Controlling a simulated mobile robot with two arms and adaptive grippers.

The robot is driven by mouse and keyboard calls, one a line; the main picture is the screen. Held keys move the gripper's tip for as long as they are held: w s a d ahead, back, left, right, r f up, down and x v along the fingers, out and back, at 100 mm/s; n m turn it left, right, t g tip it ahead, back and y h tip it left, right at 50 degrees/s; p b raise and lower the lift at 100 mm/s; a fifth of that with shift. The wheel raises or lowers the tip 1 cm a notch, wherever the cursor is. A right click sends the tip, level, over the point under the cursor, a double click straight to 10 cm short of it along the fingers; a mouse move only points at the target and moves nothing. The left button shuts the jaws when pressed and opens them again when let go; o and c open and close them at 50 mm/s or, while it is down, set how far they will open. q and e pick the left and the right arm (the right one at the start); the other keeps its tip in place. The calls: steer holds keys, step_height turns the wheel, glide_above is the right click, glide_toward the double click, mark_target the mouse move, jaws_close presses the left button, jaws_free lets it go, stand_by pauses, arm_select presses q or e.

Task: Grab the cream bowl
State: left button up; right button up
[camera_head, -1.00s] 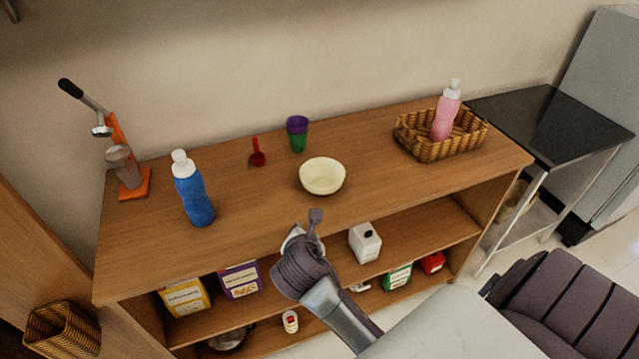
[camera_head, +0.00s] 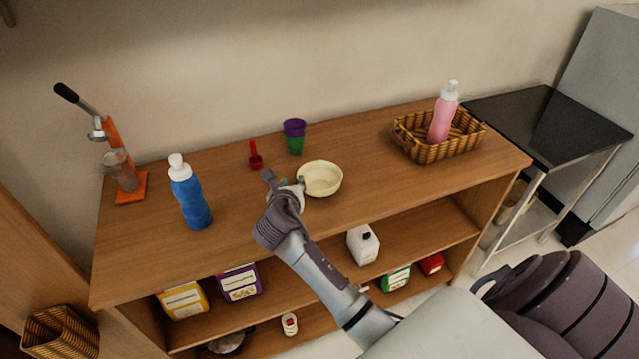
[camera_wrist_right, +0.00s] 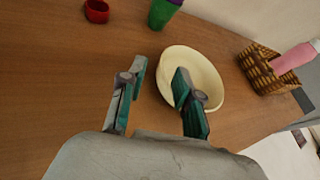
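The cream bowl (camera_head: 322,177) stands upright and empty on the wooden shelf top (camera_head: 400,190). It also shows in the right wrist view (camera_wrist_right: 205,72), just beyond the fingers. My right gripper (camera_head: 284,181) is at the bowl's left side. In the right wrist view its two fingers (camera_wrist_right: 158,92) are spread apart. The right-hand finger overlaps the bowl's near rim in that view, and the left-hand finger is outside the bowl. Nothing is held between them. I cannot tell whether the finger touches the rim. My left gripper is not in view.
Behind the bowl stand stacked purple and green cups (camera_head: 295,137) and a red scoop (camera_head: 255,157). A blue bottle (camera_head: 189,195) and an orange-based press (camera_head: 125,175) are left. A wicker basket (camera_head: 428,151) with a pink bottle (camera_head: 443,112) is right. The front right top is clear.

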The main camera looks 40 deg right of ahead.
steer(key=shift+s+d+f+x, duration=0.1)
steer(key=shift+x, duration=0.95)
steer(key=shift+s+d+f+x, duration=0.1)
steer(key=shift+x, duration=0.9)
steer(key=shift+s+d+x, duration=0.1)
steer(key=shift+s+x, duration=0.05)
steer(key=shift+x, duration=0.9)
steer(key=shift+c, duration=0.3)
jaws_close()
